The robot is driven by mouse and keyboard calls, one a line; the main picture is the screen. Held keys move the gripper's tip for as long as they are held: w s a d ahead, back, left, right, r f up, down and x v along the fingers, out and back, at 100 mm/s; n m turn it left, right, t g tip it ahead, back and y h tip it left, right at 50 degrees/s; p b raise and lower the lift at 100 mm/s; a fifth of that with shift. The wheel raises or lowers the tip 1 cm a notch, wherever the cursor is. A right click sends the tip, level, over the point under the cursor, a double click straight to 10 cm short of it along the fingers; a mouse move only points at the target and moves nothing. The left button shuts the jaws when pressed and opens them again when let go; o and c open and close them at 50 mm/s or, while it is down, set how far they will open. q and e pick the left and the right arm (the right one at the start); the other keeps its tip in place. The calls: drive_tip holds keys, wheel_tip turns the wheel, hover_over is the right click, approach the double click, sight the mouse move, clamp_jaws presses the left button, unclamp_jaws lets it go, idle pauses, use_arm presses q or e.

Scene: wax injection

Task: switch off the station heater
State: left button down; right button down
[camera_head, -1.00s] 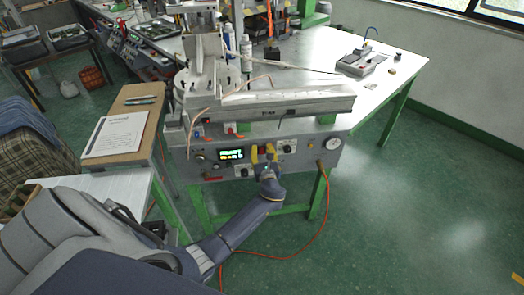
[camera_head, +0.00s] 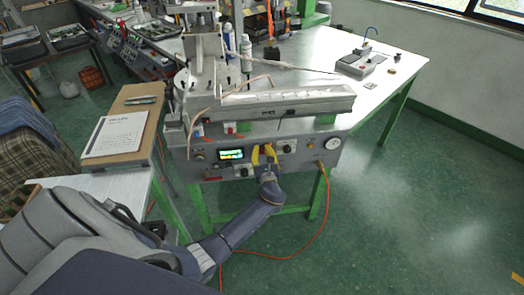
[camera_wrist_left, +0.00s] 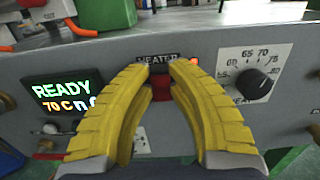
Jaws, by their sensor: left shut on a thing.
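The station's grey front panel (camera_head: 215,172) carries the heater controls. In the left wrist view the heater switch (camera_wrist_left: 161,88) shows red with a dark top, under the "HEATER" label (camera_wrist_left: 157,58). My left gripper (camera_head: 263,150) is at the panel, its yellow fingers curving in on either side of the switch. In the left wrist view the fingertips (camera_wrist_left: 160,70) are at the dark upper part of the switch, shut on it. The fingers hide the switch's sides. The lit display (camera_wrist_left: 65,95) reads "READY" and "70 C". My right gripper is not in view.
A black temperature knob (camera_wrist_left: 254,84) is close to the right of the fingers. An orange cable (camera_head: 322,215) hangs from the panel. A side table with papers (camera_head: 115,134) stands at the left.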

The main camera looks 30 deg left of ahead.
use_arm(q)
drive_tip(key=shift+s+f+t+y, duration=0.1)
drive_tip(key=shift+f+t+y, duration=0.05)
drive_tip(key=shift+t+y, duration=0.45)
drive_tip(key=shift+s+f+t+y, duration=0.1)
drive_tip(key=shift+t+y, duration=0.4)
drive_tip(key=shift+t, duration=0.2)
drive_tip(key=c, duration=1.5)
unclamp_jaws()
drive_tip(key=shift+d, duration=0.1)
drive_tip(key=v, duration=1.2)
drive_tip(key=shift+r, duration=0.1)
